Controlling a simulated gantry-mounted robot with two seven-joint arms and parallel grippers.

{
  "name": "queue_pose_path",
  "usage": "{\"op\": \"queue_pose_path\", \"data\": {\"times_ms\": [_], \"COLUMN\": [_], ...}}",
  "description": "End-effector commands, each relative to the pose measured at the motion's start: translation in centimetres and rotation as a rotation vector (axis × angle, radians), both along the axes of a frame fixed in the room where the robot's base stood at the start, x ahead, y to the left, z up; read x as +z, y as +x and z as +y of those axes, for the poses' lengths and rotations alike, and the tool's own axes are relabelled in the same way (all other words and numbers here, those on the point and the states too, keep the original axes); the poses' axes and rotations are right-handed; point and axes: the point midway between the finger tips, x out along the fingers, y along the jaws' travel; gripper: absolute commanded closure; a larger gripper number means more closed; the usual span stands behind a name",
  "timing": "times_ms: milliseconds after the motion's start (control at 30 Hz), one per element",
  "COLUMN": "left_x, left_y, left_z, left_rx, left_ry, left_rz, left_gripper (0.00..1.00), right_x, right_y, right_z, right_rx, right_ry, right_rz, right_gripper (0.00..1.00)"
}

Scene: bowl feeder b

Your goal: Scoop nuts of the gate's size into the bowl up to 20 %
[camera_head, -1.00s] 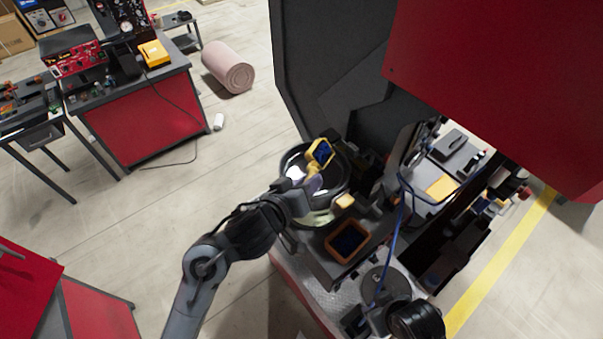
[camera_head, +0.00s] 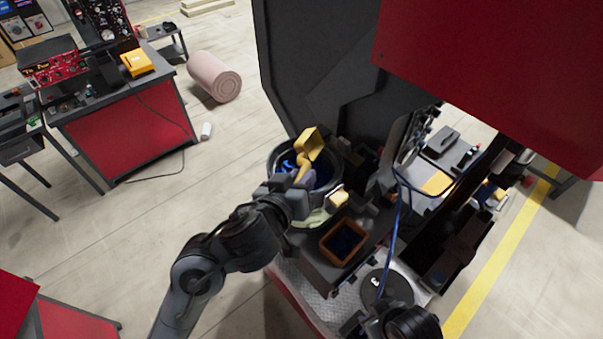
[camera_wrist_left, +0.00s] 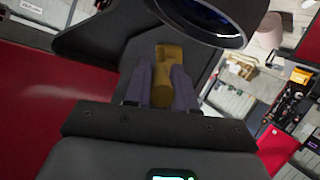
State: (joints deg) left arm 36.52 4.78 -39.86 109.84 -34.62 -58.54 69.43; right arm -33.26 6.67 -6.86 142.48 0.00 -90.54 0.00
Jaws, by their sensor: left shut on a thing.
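My left gripper (camera_head: 304,183) is shut on the yellow scoop (camera_head: 310,143) and holds it over the dark round bowl (camera_head: 339,163) of the feeder. The scoop is tipped, with its yellow outside facing the head camera, so its inside is hidden. Blue nuts (camera_head: 288,165) show in the bowl beside the scoop; their size cannot be told. In the left wrist view the scoop's handle (camera_wrist_left: 168,75) sits between the two fingers, and the bowl's rim (camera_wrist_left: 186,30) shows at the top. The gate cannot be made out.
An orange-brown box (camera_head: 345,262) with dark blue contents stands in front of the bowl. A dark panel (camera_head: 310,70) rises behind the bowl, and a red housing (camera_head: 490,80) hangs at the upper right. A blue cable (camera_head: 396,220) runs down right of the box.

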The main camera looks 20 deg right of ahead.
Motion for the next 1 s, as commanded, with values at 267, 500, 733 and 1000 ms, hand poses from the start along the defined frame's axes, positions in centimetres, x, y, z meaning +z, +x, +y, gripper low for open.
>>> {"op": "queue_pose_path", "data": {"times_ms": [267,500,733,1000], "left_x": [1.5,2.1,3.8,5.5], "left_y": [0.3,0.9,1.8,2.6], "left_z": [0.3,0.8,1.7,2.5], "left_rx": [0.000,0.000,-0.001,-0.003], "left_ry": [-0.095,-0.232,-0.466,-0.685], "left_rz": [0.102,0.235,0.482,0.716], "left_gripper": [1.00,1.00,1.00,1.00], "right_x": [4.8,6.8,6.2,6.2], "right_y": [0.0,0.0,-0.1,-0.1], "right_z": [0.0,0.0,-0.2,-0.2], "right_rx": [-0.002,0.000,0.004,0.005], "right_ry": [0.001,0.000,-0.007,-0.010], "right_rz": [0.004,0.002,0.008,0.008], "right_gripper": [0.62,0.62,0.62,0.62]}}
